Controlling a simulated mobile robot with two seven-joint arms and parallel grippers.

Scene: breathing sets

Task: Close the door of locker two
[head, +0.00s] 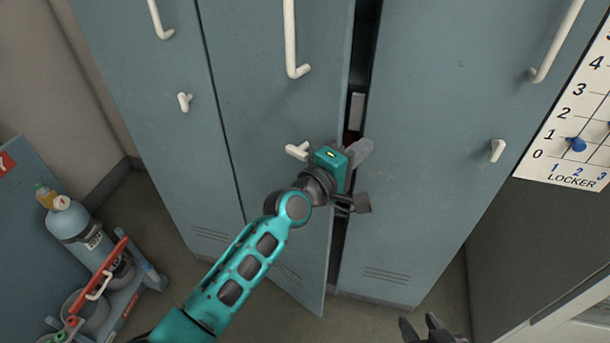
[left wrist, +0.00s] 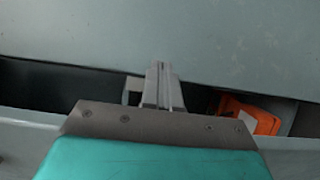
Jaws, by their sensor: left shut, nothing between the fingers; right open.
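Three blue-grey locker doors stand side by side in the head view. The middle door (head: 265,110), which I take as locker two, is ajar, with a dark gap along its right edge. Its long white handle (head: 291,45) and small white latch (head: 297,151) show. My left gripper (head: 364,148) is shut and empty at this gap, by the door's free edge; contact is unclear. In the left wrist view its closed fingers (left wrist: 163,85) reach across the dark gap towards a grey panel (left wrist: 165,35). My right gripper (head: 432,328) is open and empty at the bottom edge.
The left door (head: 145,100) and right door (head: 440,130) look shut. An orange item (left wrist: 250,115) lies inside the gap. A blue cylinder (head: 80,228) on a rack stands at lower left. A locker chart (head: 580,120) hangs at right. The floor below the doors looks clear.

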